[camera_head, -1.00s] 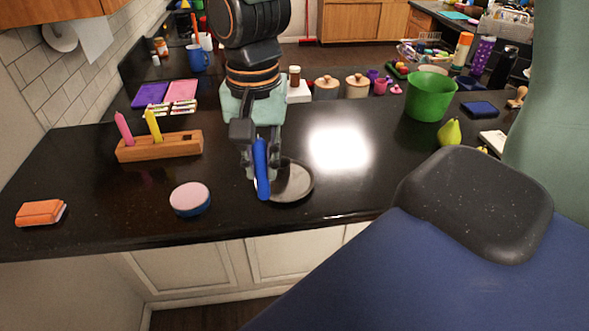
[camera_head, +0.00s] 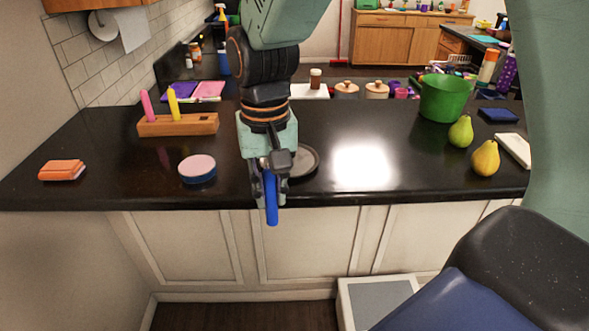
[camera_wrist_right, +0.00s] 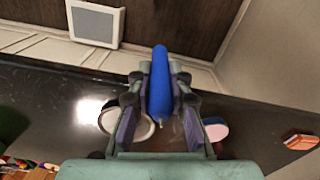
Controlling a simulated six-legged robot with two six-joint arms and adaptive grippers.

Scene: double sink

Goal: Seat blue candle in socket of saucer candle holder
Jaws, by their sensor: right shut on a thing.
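The blue candle (camera_head: 271,210) is held upright in my right gripper (camera_head: 270,188), which is shut on it. In the head view its lower part shows in front of the counter's front edge. The candle also shows in the right wrist view (camera_wrist_right: 159,80), between the two fingers. My left gripper is not in view.
A pink-topped blue round tin (camera_head: 197,168) and an orange block (camera_head: 62,170) lie to the left. A wooden holder (camera_head: 180,126) bears pink and yellow candles. A green bucket (camera_head: 446,98) and two pears (camera_head: 485,158) stand right. Counter right of the saucer is clear.

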